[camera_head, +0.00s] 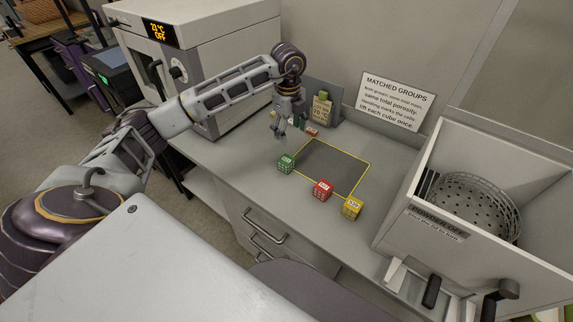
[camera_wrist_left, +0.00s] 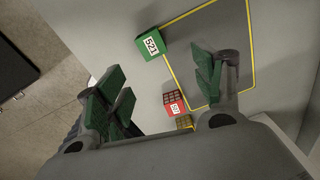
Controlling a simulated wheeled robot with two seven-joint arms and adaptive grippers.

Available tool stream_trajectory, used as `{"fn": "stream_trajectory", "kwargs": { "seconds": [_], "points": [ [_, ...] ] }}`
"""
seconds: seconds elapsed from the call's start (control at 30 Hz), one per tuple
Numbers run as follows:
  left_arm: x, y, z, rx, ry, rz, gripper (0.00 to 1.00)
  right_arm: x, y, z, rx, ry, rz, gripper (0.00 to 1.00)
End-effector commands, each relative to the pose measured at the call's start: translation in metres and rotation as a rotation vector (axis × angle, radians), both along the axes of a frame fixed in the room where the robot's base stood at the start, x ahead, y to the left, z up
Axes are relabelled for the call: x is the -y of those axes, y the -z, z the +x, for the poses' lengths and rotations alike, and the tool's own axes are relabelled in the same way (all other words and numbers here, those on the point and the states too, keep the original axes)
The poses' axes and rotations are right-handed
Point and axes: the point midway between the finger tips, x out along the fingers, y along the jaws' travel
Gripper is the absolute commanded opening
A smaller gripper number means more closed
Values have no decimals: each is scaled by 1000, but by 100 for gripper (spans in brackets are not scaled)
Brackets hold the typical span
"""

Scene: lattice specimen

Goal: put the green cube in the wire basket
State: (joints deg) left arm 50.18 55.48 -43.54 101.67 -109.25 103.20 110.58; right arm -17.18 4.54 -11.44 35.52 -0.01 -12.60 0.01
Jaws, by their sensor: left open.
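The green cube (camera_head: 286,164) sits on the grey bench at the left edge of a yellow-outlined dark mat (camera_head: 330,165). In the left wrist view the green cube (camera_wrist_left: 150,46) bears the label 521 and lies beyond the fingertips. My left gripper (camera_head: 278,130) is above the bench, behind the green cube and apart from it. Its green-padded fingers (camera_wrist_left: 160,82) are open with nothing held between them. The wire basket (camera_head: 475,207), round with a perforated floor, stands inside an open-topped grey box at the right. My right gripper is not seen.
A red cube (camera_head: 322,190) and a yellow cube (camera_head: 352,208) sit along the mat's front edge. An oven (camera_head: 200,60) stands left; the box wall (camera_head: 400,215) borders the basket.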

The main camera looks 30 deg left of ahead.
Motion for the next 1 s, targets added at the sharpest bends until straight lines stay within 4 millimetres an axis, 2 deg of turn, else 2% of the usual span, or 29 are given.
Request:
{"fn": "stream_trajectory", "kwargs": {
  "seconds": [0.1,0.23,0.7,0.87,1.0],
  "points": [
    [-5,0,-7,-34,-89,21,68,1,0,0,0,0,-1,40],
    [-4,0,-7,-33,-150,19,68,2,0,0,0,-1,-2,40],
    [-4,2,-7,-33,-168,17,68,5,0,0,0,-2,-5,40],
    [-4,11,-7,-34,-168,17,68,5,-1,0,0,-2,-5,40],
    [-4,28,-8,-35,-168,16,68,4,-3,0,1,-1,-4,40]
  ]
}}
